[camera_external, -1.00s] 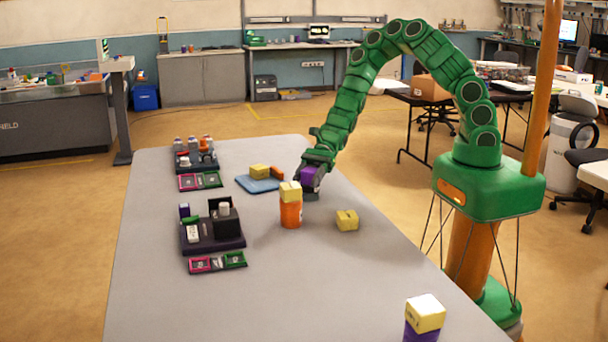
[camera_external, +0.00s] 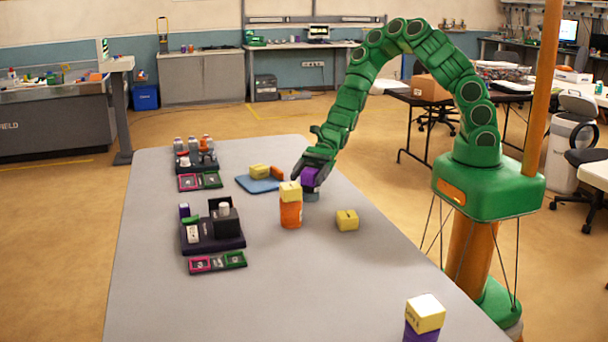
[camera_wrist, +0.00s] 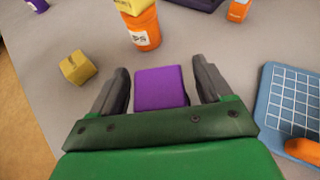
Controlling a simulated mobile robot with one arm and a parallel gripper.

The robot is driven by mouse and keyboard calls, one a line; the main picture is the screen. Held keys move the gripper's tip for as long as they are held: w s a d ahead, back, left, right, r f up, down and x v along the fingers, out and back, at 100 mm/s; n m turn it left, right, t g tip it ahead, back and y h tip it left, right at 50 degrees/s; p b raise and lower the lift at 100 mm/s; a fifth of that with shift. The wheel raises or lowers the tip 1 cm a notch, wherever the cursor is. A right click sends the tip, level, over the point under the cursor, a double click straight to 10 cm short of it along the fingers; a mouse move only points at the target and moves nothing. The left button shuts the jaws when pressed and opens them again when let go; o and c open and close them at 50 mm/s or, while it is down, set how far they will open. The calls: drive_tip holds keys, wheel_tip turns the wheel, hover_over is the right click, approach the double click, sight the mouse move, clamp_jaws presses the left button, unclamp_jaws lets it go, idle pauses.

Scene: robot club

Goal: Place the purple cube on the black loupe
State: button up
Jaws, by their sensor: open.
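The purple cube (camera_external: 310,175) is at the tip of my arm, near the table's right edge. In the wrist view the purple cube (camera_wrist: 161,88) sits between the two fingers of my gripper (camera_wrist: 162,85), with narrow gaps on both sides. My gripper (camera_external: 309,178) is open around it. A small dark and grey-blue piece (camera_external: 312,196) shows just under the cube and fingers. It may be the black loupe, but the fingers partly cover it and I cannot tell for sure. The cube hides whatever is below it in the wrist view.
An orange bottle (camera_external: 290,214) with a yellow cube (camera_external: 290,190) on top stands close by. A yellow block (camera_external: 347,220) lies right of it. A blue grid mat (camera_external: 257,184) is behind left. Dark holders (camera_external: 226,243) stand farther left. The front table is mostly clear.

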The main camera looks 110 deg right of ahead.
drive_tip(key=shift+v, duration=5.5)
drive_tip(key=s+a+r+n+g, duration=0.55)
drive_tip(key=a+n, duration=0.25)
drive_tip(key=a, duration=0.2)
drive_tip(key=s+a+r+n+g, duration=0.4)
drive_tip(key=s+a+r+n, duration=0.3)
drive_tip(key=a+n, duration=0.15)
drive_tip(key=s+d+r+n+h, duration=0.1)
drive_tip(key=s+r+n+h, duration=0.1)
drive_tip(key=s, duration=0.5)
drive_tip(key=s+d+r+n+g+h, duration=0.1)
drive_tip(key=s+d+r+n+h, duration=0.1)
drive_tip(key=s+n+h, duration=0.2)
drive_tip(key=s+d+r+n+g+h, duration=0.1)
drive_tip(key=s+d+r+n+h, duration=0.1)
drive_tip(key=s, duration=0.7)
drive_tip(key=shift+s+r+n+h, duration=0.3)
drive_tip(key=shift+r+n+h, duration=0.2)
drive_tip(key=shift+n+h, duration=0.55)
drive_tip(key=shift+y, duration=0.25)
